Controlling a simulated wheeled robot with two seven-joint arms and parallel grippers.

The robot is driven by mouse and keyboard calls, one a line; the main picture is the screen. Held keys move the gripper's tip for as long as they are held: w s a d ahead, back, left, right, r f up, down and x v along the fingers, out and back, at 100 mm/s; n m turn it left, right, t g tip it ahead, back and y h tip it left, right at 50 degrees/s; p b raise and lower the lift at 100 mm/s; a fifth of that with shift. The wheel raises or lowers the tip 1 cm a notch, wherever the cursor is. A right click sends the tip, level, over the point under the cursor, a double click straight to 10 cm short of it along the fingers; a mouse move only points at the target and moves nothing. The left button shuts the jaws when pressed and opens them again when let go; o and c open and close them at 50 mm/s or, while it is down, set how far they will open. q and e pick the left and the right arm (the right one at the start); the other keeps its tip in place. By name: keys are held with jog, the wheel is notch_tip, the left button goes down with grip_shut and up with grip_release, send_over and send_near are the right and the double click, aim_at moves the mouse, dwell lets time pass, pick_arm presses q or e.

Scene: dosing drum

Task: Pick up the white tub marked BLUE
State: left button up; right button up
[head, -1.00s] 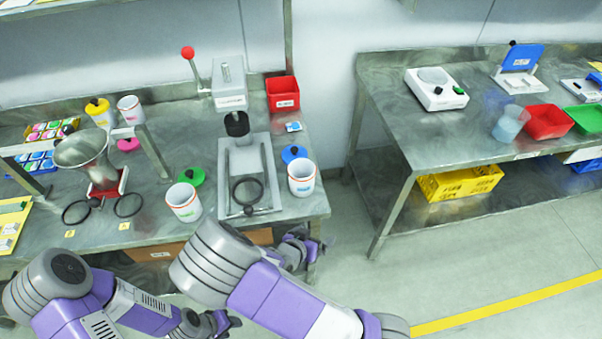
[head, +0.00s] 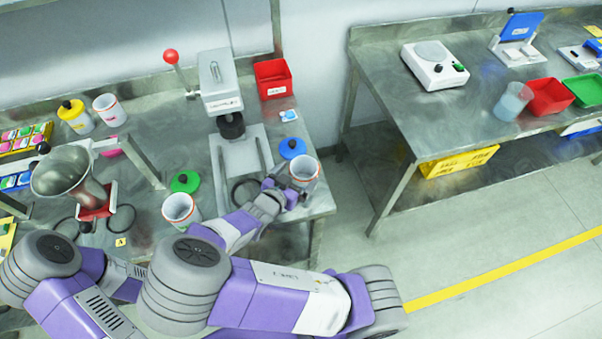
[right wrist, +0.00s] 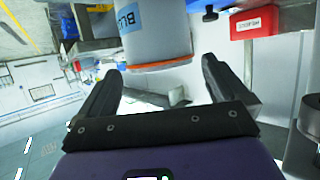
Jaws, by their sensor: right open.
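The white tub marked BLUE (head: 304,172) stands upright and open at the right end of the left bench, with an orange-red band around it. In the right wrist view the tub (right wrist: 160,35) appears upside down, part of its blue lettering showing. My right gripper (head: 287,186) is open at the tub's near left side. In the right wrist view its fingers (right wrist: 158,78) are spread, with the tub ahead of and partly between their tips; I cannot tell whether they touch it. My left gripper is out of sight in the head view.
A blue lid (head: 292,147) lies just behind the tub. A metal press stand (head: 240,160) with a ring is to its left. Another white tub (head: 180,209) and a green lid (head: 186,181) are further left. A red bin (head: 274,78) stands at the back.

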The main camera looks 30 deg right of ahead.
aim_at(311, 163)
jog(key=shift+d+f, duration=0.35)
jog(key=shift+d, duration=0.1)
jog(key=b+x, duration=0.2)
jog(key=x, duration=0.1)
jog(key=shift+w+d+f+b, duration=0.1)
jog(key=shift+w+f+b, duration=0.2)
jog(key=shift+w+d, duration=0.2)
jog(key=shift+d, duration=0.15)
jog(key=c, duration=0.7)
